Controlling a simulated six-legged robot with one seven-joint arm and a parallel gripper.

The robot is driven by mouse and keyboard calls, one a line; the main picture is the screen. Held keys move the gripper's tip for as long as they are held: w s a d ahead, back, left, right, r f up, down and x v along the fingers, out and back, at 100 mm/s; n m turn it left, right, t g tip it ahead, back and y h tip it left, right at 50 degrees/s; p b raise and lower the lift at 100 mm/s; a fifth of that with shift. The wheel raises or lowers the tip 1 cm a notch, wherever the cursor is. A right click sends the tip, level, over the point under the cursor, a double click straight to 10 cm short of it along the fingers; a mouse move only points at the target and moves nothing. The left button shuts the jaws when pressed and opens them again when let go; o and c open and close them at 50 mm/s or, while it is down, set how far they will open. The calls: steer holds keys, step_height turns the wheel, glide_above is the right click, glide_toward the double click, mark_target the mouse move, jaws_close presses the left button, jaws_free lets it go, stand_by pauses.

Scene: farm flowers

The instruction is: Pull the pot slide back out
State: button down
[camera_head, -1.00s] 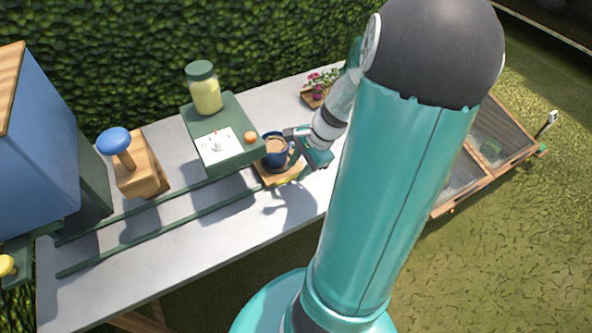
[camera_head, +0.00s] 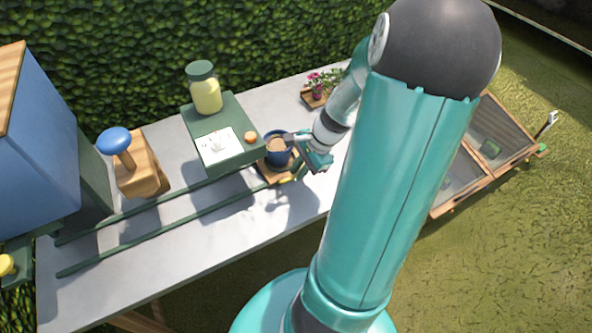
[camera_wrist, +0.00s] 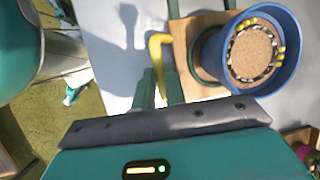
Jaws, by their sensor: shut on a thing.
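The pot slide (camera_head: 266,173) is a wooden board at the right end of two green rails, beside the green station. A bent yellow handle (camera_wrist: 155,45) is at the board's edge. My gripper (camera_wrist: 160,82) is shut on this handle. The exact contact is partly hidden behind the fingers.
The green station (camera_head: 225,135) carries a yellow jar (camera_head: 206,95), a white card and an orange knob. A wooden block with a blue knob (camera_head: 114,141) stands left. A flower tray (camera_head: 313,100) is behind my wrist. The grey tabletop is clear in front of the rails.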

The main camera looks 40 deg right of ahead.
steer(key=d, duration=0.2)
steer(key=s+d, duration=0.1)
steer(key=d, duration=0.2)
steer(key=s+d, duration=0.1)
steer(key=d, duration=0.2)
steer(key=shift+s+d, duration=0.15)
steer(key=c, duration=1.5)
jaws_free()
steer(key=shift+d, duration=0.15)
steer(key=shift+o, duration=0.2)
steer(key=shift+r, duration=0.1)
steer(key=v, duration=1.3)
steer(key=shift+r, duration=0.3)
steer(key=shift+s, duration=0.1)
